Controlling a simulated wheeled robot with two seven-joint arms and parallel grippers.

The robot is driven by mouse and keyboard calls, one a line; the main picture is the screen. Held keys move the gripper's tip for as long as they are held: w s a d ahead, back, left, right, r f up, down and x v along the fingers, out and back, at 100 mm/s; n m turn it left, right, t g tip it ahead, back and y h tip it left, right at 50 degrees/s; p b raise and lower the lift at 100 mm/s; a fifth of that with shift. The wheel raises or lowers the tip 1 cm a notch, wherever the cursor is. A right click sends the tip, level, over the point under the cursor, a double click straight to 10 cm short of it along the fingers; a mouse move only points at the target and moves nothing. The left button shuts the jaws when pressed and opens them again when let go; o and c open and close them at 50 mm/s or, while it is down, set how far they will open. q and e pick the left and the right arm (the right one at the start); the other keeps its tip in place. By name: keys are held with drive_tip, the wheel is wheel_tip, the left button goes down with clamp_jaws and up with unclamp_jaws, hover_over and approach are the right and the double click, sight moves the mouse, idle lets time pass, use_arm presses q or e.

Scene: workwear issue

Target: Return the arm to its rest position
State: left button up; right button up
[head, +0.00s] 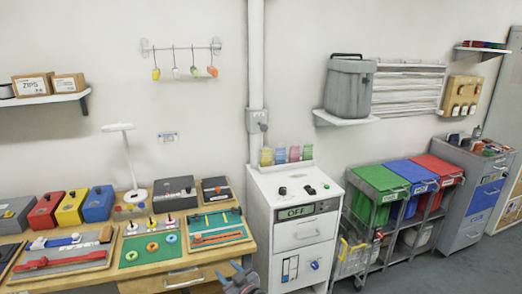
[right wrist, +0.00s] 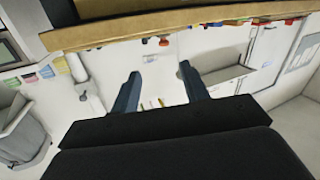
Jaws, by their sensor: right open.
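My right gripper (head: 245,277) shows at the bottom edge of the head view, low in front of the gap between the wooden workbench (head: 182,279) and the white cabinet (head: 297,219). In the right wrist view its two dark fingers (right wrist: 160,88) are spread apart with nothing between them. The wooden edge of a bench (right wrist: 150,28) runs across the top of that view, apart from the fingertips. The rest of my right arm is hidden below the head view. My left gripper is in neither view.
The workbench holds tool boards, coloured boxes and a white lamp (head: 127,160). Grey floor (head: 450,272) is clear at the lower right.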

drive_tip(key=w+d+f+m+g+h, duration=0.1)
drive_tip(key=w+d+f+h, duration=0.25)
drive_tip(key=d+f, duration=0.3)
drive_tip(key=w+d+f+g+h, duration=0.1)
drive_tip(key=w+d+f+h, duration=0.1)
drive_tip(key=d+f+h, duration=0.35)
drive_tip(key=s+d+f+m+g, duration=0.1)
drive_tip(key=s+d+f+g, duration=0.1)
drive_tip(key=s+d+f, duration=0.45)
drive_tip(key=s+d+f+m+g, duration=0.1)
drive_tip(key=d+f, duration=0.3)
drive_tip(key=f, duration=0.5)
drive_tip(key=s+d+f+m+g+h, duration=0.1)
drive_tip(key=s+d+f+m+g, duration=0.15)
drive_tip(key=s+f, duration=0.6)
drive_tip(key=s+d+f+m+g, duration=0.1)
drive_tip(key=s+d+f, duration=0.3)
drive_tip(key=s+f, duration=0.5)
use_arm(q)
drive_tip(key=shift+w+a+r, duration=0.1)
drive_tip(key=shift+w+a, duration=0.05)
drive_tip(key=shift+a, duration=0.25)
use_arm(e)
drive_tip(key=s+f+g, duration=0.1)
drive_tip(key=s+f, duration=0.3)
drive_tip(key=s, duration=1)
drive_tip(key=s+d+f+g, duration=0.1)
drive_tip(key=s+f, duration=0.4)
drive_tip(key=s, duration=0.9)
drive_tip(key=shift+g, duration=0.65)
